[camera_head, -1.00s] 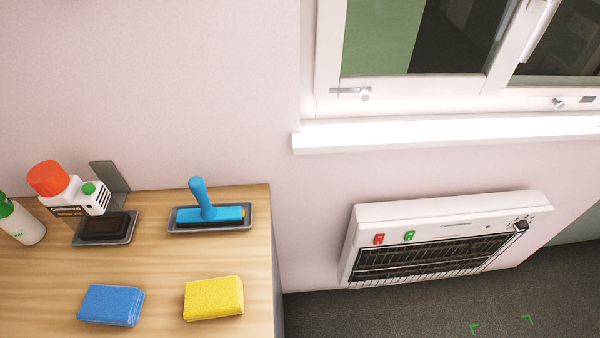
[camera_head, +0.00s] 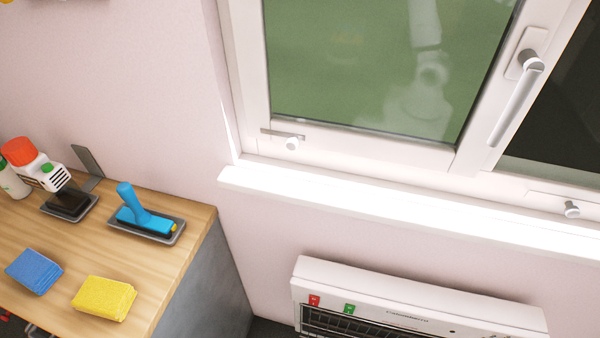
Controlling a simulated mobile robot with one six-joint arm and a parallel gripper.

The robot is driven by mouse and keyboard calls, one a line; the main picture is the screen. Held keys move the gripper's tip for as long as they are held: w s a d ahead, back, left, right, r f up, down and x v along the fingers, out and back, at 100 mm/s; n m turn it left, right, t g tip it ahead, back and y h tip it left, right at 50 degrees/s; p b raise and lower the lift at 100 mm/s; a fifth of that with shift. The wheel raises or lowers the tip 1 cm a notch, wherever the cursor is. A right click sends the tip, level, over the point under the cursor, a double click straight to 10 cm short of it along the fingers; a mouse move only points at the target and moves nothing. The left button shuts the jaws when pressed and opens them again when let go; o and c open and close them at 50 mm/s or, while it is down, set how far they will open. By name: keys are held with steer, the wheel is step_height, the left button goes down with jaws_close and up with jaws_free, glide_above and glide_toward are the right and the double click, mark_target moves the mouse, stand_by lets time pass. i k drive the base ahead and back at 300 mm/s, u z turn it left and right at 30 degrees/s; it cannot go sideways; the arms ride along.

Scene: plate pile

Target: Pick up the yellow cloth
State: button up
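The yellow cloth (camera_head: 104,298) is a folded, block-like pad lying flat on the wooden counter (camera_head: 168,262), near its front right edge. A similar blue cloth (camera_head: 35,271) lies to its left with a gap between them. Nothing covers the yellow cloth. My gripper is not visible in the head view, so its state and its distance from the cloth do not show.
Behind the cloths, a blue-handled tool (camera_head: 143,214) sits in a grey tray, beside a dark block on another tray (camera_head: 88,215). White bottles (camera_head: 38,172) stand at the back left. A window sill (camera_head: 370,205) and a wall heater (camera_head: 400,312) are to the right.

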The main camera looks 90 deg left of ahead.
mark_target(104, 298)
steer(key=i, duration=0.5)
steer(key=u, duration=1.9)
steer(key=k, duration=0.1)
steer(key=u, duration=2.85)
steer(key=i, duration=0.95)
steer(key=u, duration=0.5)
